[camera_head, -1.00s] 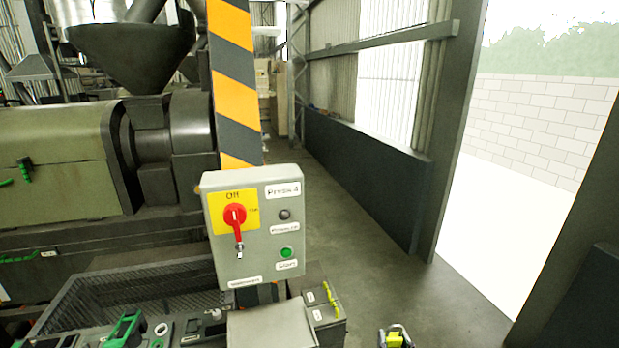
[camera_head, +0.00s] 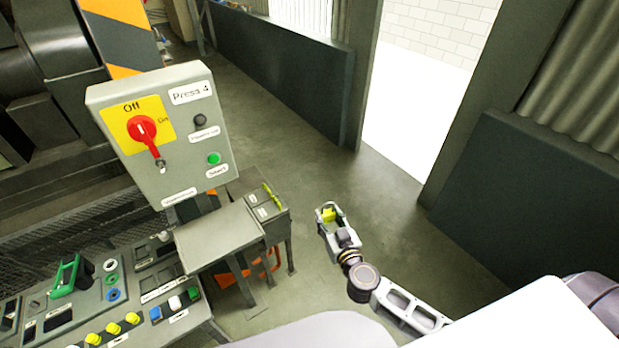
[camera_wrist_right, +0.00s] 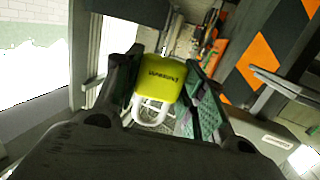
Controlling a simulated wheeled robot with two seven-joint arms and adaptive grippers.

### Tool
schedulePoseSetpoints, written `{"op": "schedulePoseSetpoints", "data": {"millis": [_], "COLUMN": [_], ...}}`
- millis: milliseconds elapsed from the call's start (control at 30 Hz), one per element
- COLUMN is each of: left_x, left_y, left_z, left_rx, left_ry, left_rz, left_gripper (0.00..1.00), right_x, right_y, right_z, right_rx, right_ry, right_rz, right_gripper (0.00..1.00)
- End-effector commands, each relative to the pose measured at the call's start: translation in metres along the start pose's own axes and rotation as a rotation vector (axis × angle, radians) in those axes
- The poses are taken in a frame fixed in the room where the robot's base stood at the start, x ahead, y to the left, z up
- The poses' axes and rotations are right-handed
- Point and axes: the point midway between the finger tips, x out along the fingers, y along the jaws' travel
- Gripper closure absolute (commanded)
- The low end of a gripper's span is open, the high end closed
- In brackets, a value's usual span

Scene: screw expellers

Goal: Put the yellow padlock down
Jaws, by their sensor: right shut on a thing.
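The yellow padlock (camera_head: 329,215) is held in my right gripper (camera_head: 330,217), out over the open floor to the right of the press box. In the right wrist view the padlock (camera_wrist_right: 159,79) sits between the two fingers, its yellow body with dark lettering pointing away and its pale shackle toward the palm. The right gripper (camera_wrist_right: 158,85) is shut on it. My left gripper is not in view.
The Press 4 switch box (camera_head: 170,135) has a red rotary handle (camera_head: 143,128). Below it are a small grey shelf (camera_head: 218,236) and a narrow box (camera_head: 262,205) with yellow-green items on top. A button console (camera_head: 100,300) stands at lower left. Floor beyond the gripper is clear.

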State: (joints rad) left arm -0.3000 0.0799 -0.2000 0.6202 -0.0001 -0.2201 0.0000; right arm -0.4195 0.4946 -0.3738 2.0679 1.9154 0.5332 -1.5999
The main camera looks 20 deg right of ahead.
Motion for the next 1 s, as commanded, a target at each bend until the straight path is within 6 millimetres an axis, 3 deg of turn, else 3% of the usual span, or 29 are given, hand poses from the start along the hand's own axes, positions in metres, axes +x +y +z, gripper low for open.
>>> {"op": "schedulePoseSetpoints", "data": {"millis": [267, 1000], "left_x": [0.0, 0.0], "left_y": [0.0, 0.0], "left_z": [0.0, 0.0], "left_rx": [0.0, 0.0], "left_ry": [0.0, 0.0], "left_rz": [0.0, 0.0], "left_gripper": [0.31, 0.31], "right_x": [-0.001, -0.011], "right_y": [-0.007, -0.047], "right_z": [-0.012, -0.07], "right_rx": [-0.004, -0.03], "right_ry": [0.003, 0.004], "right_rz": [-0.034, -0.222], "right_gripper": [0.8, 0.8]}}
